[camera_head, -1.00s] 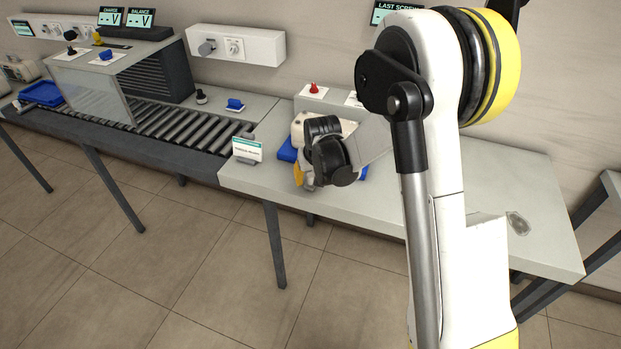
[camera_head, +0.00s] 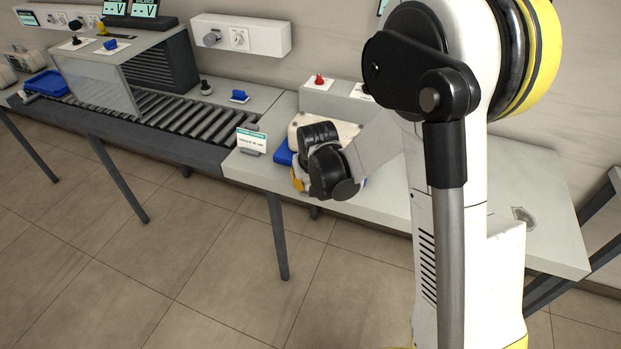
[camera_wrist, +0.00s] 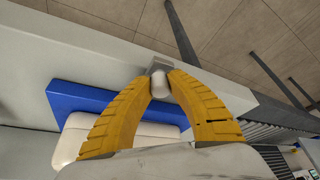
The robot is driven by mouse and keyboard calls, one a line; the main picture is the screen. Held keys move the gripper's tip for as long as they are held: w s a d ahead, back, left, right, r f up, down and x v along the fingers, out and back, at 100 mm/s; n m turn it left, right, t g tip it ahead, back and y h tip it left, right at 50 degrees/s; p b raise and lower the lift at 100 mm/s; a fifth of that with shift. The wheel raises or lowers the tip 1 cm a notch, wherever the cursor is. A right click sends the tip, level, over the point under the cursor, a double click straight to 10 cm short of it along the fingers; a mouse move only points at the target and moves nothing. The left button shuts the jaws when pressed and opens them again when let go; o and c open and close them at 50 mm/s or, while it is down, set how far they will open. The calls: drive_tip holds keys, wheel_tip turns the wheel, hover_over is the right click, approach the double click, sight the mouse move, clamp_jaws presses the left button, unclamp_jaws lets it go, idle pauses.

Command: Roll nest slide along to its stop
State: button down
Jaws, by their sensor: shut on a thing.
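My gripper (camera_wrist: 166,82) has its two yellow fingers closed around a small pale knob (camera_wrist: 160,86). In the wrist view the knob sits in front of a grey metal bracket (camera_wrist: 158,66) at the bench edge. A blue plate (camera_wrist: 75,99) bears a cream block (camera_wrist: 142,131), partly hidden behind the fingers; these look like the nest slide. In the head view the blue plate (camera_head: 283,155) and cream block (camera_head: 347,128) lie on the bench beyond my gripper (camera_head: 299,184). My wrist hides the knob there. The slide's stop cannot be made out.
A small sign (camera_head: 251,140) stands left of the blue plate. A roller conveyor (camera_head: 190,118) runs off to the left. A red button (camera_head: 319,80) is on a raised box behind.

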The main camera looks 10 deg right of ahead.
drive_tip(key=c, duration=1.2)
unclamp_jaws()
drive_tip(key=shift+s+a, duration=0.1)
drive_tip(key=shift+a, duration=0.1)
drive_tip(key=shift+c, duration=0.2)
drive_tip(key=v, duration=1.2)
drive_tip(key=s+d+r+t, duration=0.1)
drive_tip(key=s+r, duration=0.3)
drive_tip(key=s, duration=0.6)
drive_tip(key=s+d+r+t, duration=0.1)
drive_tip(key=s+d+r, duration=0.2)
drive_tip(key=s, duration=0.6)
drive_tip(key=shift+s+r+t, duration=0.3)
drive_tip(key=shift+s+r, duration=0.1)
drive_tip(key=shift+r, duration=0.1)
